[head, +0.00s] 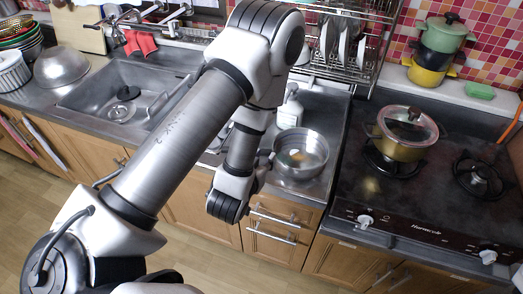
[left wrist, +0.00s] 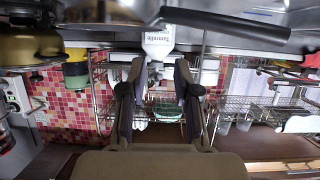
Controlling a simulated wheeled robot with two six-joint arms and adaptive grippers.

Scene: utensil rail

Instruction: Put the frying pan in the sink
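The frying pan (head: 301,155) is a round grey metal vessel on the counter between sink and stove. Its handle is hidden behind my arm in the head view. A long dark handle (left wrist: 228,22) shows along the top of the left wrist view. The sink (head: 85,98) is a steel basin at the left with a dark drain. My left gripper (left wrist: 160,72) is open, with nothing between its fingers. In the head view it is mostly hidden behind my wrist, just left of the pan and apart from it as far as I can tell. My right gripper is out of view.
A soap bottle (head: 290,112) stands behind the pan, below a dish rack (head: 345,40). A gold pot with a glass lid (head: 403,135) sits on the stove (head: 430,195) at the right. The basin looks largely free.

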